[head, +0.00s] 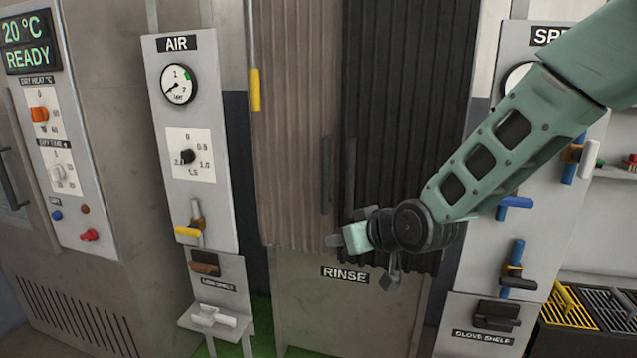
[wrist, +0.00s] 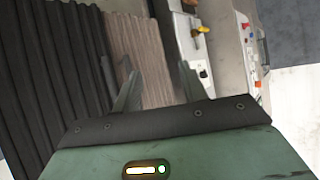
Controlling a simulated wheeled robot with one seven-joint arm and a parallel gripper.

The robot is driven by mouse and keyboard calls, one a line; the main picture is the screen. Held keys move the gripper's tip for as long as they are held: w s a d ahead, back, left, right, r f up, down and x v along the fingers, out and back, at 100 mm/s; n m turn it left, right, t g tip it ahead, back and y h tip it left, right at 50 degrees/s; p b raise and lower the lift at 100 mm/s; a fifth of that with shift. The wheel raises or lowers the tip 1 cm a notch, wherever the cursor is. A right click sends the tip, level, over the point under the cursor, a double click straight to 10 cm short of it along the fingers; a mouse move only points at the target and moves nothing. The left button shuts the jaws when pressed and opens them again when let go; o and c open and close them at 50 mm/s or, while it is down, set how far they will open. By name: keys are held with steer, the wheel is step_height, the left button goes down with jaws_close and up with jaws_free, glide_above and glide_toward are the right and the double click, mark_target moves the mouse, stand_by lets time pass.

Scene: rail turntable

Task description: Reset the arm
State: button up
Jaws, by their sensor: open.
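My green arm reaches in from the upper right in the head view. My gripper (head: 362,240) hangs in front of the rinse cabinet, near the lower part of its curtains. In the wrist view my gripper (wrist: 146,85) shows two fingers apart with nothing between them. The brown curtain (head: 295,130) and the black curtain (head: 405,100) lie behind the arm; the arm hides part of the black one. The brown curtain also shows beyond the fingers in the wrist view (wrist: 150,45). I cannot tell the exact gap between gripper and curtains.
The AIR panel (head: 215,130) with gauge, knob and yellow lever (head: 188,231) stands left. A dryer cabinet (head: 110,100) reading 20 °C READY is at far left. A panel with blue valve handles (head: 515,203) and a glove shelf (head: 492,318) stands right, by crates (head: 600,310).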

steer(key=s+d+g+h, duration=0.1)
steer(key=s+d+g, duration=0.1)
steer(key=s, duration=0.9)
steer(key=s+d+f+n+g+h, duration=0.1)
steer(key=s+g, duration=0.3)
steer(key=s, duration=0.7)
steer(key=s+d+g+h, duration=0.3)
steer(key=s+d+g, duration=0.1)
steer(key=s, duration=0.8)
steer(key=shift+f+n, duration=0.35)
steer(key=shift+n, duration=0.05)
steer(key=shift+d, duration=0.1)
